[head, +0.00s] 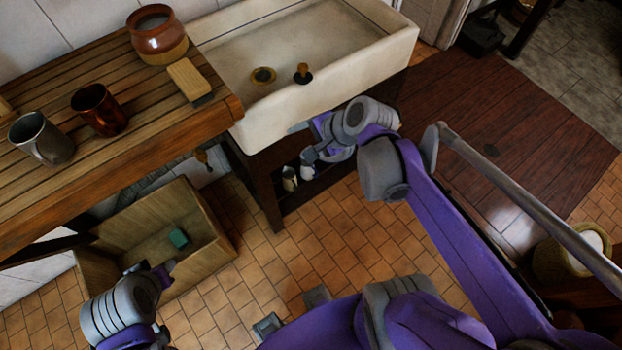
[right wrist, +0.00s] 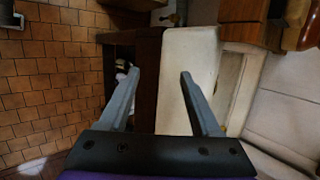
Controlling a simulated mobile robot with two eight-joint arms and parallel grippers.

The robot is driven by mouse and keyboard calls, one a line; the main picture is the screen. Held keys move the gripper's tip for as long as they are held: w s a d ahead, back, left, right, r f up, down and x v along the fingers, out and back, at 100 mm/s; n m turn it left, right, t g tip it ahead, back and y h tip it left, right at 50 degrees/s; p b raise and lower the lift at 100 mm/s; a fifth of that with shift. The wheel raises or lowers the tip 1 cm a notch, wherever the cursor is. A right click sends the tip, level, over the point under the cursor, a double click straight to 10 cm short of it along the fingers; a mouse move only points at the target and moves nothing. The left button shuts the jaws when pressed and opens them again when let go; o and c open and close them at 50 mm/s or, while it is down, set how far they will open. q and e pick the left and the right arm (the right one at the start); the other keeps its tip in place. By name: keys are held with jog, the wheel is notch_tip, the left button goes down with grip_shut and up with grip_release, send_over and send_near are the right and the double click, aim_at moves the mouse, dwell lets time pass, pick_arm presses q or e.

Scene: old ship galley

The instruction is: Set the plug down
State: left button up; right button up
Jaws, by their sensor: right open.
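The plug (head: 303,74), a dark disc with an orange-brown wooden knob, stands upright on the floor of the white sink (head: 350,75). It is to the right of the round brass drain (head: 263,75) and apart from it. My right gripper (head: 308,141) is below the sink's front edge, away from the plug. In the right wrist view its two fingers (right wrist: 160,73) are spread with nothing between them, and the plug is not visible. My left gripper (head: 160,278) is low at the left by the wooden crate; its fingers are not clear.
A slatted counter (head: 150,85) left of the sink holds a brown jar (head: 157,38), a brush (head: 189,80), a copper mug (head: 99,109) and a grey mug (head: 41,138). A crate (head: 215,245) with a green block (head: 179,238) stands below. The sink floor around the plug is clear.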

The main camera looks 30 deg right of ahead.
jog(key=s+a+f+n+g+h, duration=0.1)
jog(key=s+a+f+n+h, duration=0.2)
jog(key=s+n, duration=0.6)
jog(key=n, duration=0.7)
jog(key=shift+s+a+f, duration=0.2)
jog(key=shift+s+f, duration=0.1)
jog(key=shift+f, duration=0.1)
